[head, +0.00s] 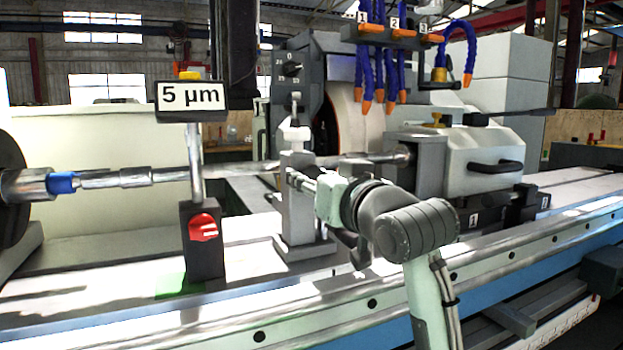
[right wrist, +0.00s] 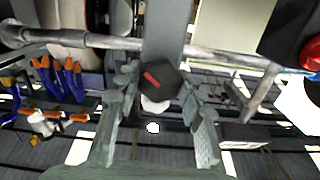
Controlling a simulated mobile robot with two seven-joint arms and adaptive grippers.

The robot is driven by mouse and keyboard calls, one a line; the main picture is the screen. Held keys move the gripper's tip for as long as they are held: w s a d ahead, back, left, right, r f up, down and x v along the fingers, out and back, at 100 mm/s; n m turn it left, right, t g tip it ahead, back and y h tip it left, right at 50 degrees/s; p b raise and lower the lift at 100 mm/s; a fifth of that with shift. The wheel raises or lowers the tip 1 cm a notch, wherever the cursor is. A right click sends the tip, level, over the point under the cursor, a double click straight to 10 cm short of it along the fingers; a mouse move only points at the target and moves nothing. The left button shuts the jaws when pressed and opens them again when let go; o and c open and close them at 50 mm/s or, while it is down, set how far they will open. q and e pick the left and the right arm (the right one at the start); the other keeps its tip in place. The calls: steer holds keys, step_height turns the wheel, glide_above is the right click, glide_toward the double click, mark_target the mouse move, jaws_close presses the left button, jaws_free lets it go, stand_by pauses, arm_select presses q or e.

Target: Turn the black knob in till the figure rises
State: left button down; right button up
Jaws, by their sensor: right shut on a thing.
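The black knob (right wrist: 159,80) with a red mark shows in the right wrist view, on a grey post (right wrist: 167,28). My right gripper (right wrist: 157,86) is shut on it, one finger on each side. In the head view my right gripper (head: 302,182) reaches in from the right to the grey steady post (head: 295,218) and hides the knob. A display (head: 190,96) reads "5 µm" on a stand left of the post. My left gripper is not in view.
A metal shaft (head: 225,171) runs across behind the post, with a blue band (head: 62,183) at its left. A red knob (head: 203,228) sits on the display stand's black base (head: 206,262). Blue hoses (head: 381,75) with orange tips hang above. The machine bed's front rail (head: 300,309) lies below my arm.

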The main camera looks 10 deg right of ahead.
mark_target(311, 166)
stand_by(0.5)
steer(key=o, duration=1.2)
step_height(311, 166, up, 10)
